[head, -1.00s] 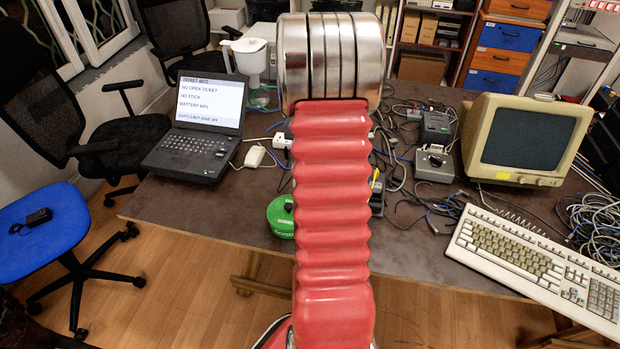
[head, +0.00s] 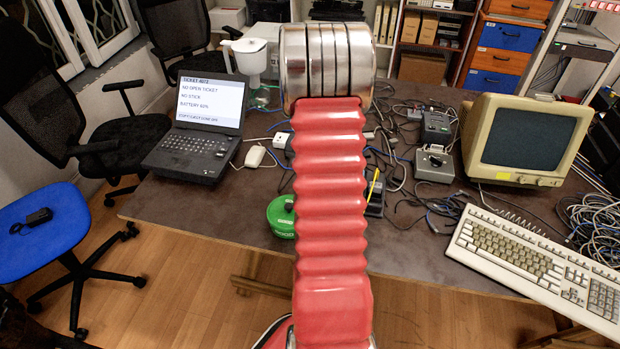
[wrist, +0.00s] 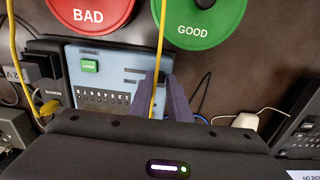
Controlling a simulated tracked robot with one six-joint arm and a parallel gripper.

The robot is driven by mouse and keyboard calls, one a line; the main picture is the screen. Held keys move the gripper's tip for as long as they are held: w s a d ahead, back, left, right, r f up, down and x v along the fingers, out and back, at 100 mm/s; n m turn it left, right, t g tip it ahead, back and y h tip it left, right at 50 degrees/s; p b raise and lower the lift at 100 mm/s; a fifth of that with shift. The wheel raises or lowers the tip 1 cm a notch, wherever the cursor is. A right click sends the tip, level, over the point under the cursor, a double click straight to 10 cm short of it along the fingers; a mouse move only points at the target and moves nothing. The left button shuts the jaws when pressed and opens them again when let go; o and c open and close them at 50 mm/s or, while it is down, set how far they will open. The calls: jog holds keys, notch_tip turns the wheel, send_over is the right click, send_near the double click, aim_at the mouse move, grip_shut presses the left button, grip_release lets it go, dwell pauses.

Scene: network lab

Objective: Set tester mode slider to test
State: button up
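The tester (wrist: 100,75) is a blue-grey panel with a green display or button (wrist: 89,66) and a row of numbered marks along its lower part. It lies in the upper left of the wrist view. My gripper (wrist: 158,75) reaches over the tester's right part, its two dark fingers pointing away from the camera. The fingers are close together, and I cannot tell their gap or whether they touch the panel. The mode slider cannot be made out; the fingers may cover it. In the head view, my red arm hides my gripper and most of the tester (head: 376,197).
A yellow cable (wrist: 161,35) crosses in front of the tester. A red BAD disc (wrist: 90,12) and a green GOOD disc (wrist: 200,20) lie beyond it. A black adapter (wrist: 42,70) stands at its left. The laptop (head: 195,135), keyboard (head: 530,260) and monitor (head: 520,140) stand farther apart.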

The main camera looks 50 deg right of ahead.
grip_shut()
dwell(0.5)
